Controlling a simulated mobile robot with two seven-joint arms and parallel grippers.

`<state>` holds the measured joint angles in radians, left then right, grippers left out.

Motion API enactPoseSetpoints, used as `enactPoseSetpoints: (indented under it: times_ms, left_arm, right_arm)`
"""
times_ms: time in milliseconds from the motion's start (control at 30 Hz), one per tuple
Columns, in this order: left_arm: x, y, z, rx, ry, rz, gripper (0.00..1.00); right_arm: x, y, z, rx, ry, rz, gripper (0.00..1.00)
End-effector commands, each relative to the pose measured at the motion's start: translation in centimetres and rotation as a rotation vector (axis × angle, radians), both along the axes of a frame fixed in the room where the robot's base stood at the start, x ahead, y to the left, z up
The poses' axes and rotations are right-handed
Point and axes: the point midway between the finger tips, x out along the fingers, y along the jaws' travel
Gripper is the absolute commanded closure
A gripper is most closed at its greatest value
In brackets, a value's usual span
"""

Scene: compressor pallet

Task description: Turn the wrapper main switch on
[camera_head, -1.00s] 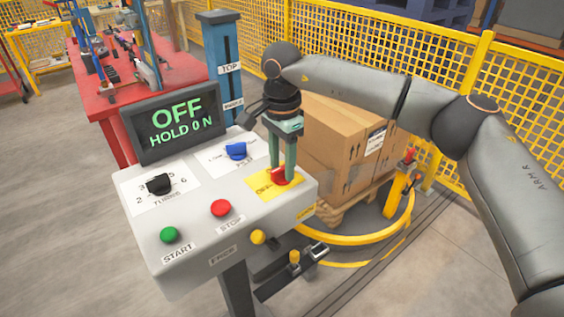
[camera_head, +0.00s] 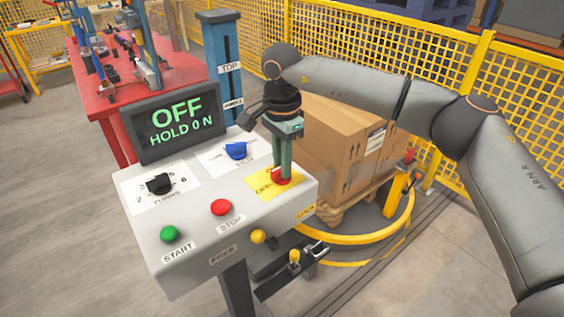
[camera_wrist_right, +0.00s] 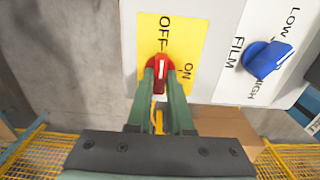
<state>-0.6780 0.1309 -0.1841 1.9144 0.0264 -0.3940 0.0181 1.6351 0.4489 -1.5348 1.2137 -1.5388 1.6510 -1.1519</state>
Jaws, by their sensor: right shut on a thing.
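The red main switch (camera_head: 281,176) sits on a yellow plate (camera_head: 262,186) at the right end of the grey control panel. My right gripper (camera_head: 282,172) reaches down from above with its fingers shut on the switch. The display (camera_head: 178,122) reads "OFF HOLD 0 N". My left gripper is not in view.
A blue film knob (camera_head: 236,151), a black turns knob (camera_head: 159,184), a green start button (camera_head: 169,234) and a red stop button (camera_head: 221,208) are on the panel. Boxes (camera_head: 345,140) on a pallet stand behind, with yellow fencing (camera_head: 420,60) beyond.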

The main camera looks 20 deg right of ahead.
Motion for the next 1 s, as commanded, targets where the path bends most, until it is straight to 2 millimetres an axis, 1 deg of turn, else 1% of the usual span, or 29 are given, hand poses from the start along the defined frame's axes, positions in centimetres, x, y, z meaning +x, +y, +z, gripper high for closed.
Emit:
enactPoseSetpoints:
  times_ms: [267, 467, 667, 1000]
  left_arm:
    - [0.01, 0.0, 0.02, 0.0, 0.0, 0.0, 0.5]
    - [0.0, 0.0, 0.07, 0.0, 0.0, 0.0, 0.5]
    - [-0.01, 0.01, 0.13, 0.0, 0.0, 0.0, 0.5]
    - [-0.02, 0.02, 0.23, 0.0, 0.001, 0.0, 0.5]
  right_arm:
    - [0.01, 0.01, 0.05, 0.0, 0.0, -0.009, 1.0]
    - [0.0, 0.02, 0.04, 0.001, 0.0, -0.073, 1.0]
    - [-0.01, 0.05, 0.05, 0.002, 0.001, -0.209, 1.0]
    - [0.0, 0.03, 0.08, 0.001, 0.0, -0.526, 1.0]
